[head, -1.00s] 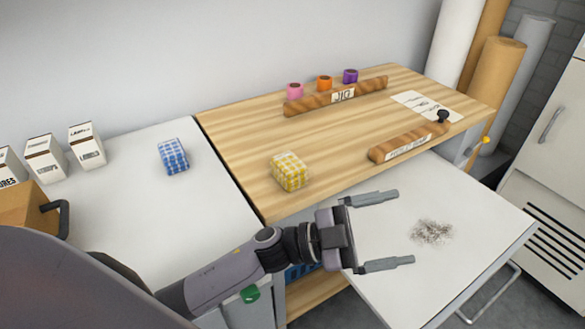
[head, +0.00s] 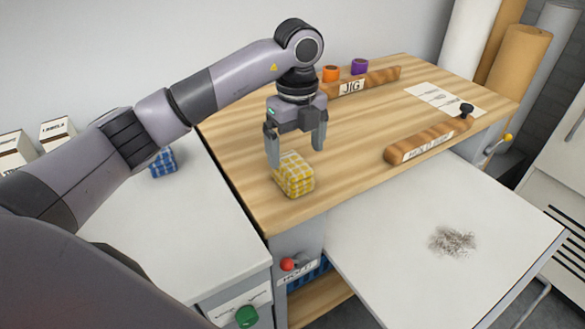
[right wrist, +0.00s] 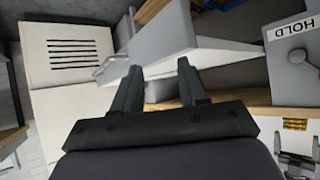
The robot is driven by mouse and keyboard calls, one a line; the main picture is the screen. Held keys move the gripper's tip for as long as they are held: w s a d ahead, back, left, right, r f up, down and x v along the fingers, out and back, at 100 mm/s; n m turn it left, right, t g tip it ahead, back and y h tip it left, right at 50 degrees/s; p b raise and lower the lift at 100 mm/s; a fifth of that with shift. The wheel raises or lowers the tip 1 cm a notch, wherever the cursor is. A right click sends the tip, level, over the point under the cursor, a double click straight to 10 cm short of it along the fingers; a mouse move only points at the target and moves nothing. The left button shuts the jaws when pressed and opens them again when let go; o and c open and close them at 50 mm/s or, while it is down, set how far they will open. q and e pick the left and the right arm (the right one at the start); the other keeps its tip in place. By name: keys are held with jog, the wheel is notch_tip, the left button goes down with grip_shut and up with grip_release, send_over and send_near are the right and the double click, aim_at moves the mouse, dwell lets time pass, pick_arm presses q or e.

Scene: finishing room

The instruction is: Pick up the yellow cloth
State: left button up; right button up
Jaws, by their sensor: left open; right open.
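The yellow checked cloth (head: 295,178) is a folded block on the wooden bench top, near its front left corner. My left gripper (head: 297,158) is open and points down, with its fingertips just above and behind the cloth; I cannot tell whether they touch it. The cloth is not between the fingers as far as I can see. In the right wrist view, my right gripper (right wrist: 160,85) is open with nothing between its fingers.
A blue cloth (head: 163,163) lies on the white counter to the left, partly behind my left arm. A jig strip (head: 350,87) and a second wooden strip (head: 428,140) lie on the bench. A white panel (head: 400,270) with grey debris (head: 453,240) juts out in front.

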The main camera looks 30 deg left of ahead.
aim_at(294, 165)
pick_arm(q)
jog(key=shift+w+f, duration=0.2)
jog(key=shift+f, duration=0.15)
jog(key=f, duration=0.6)
jog(key=shift+s+a+f, duration=0.2)
jog(key=shift+s+f, duration=0.1)
jog(key=c, duration=1.1)
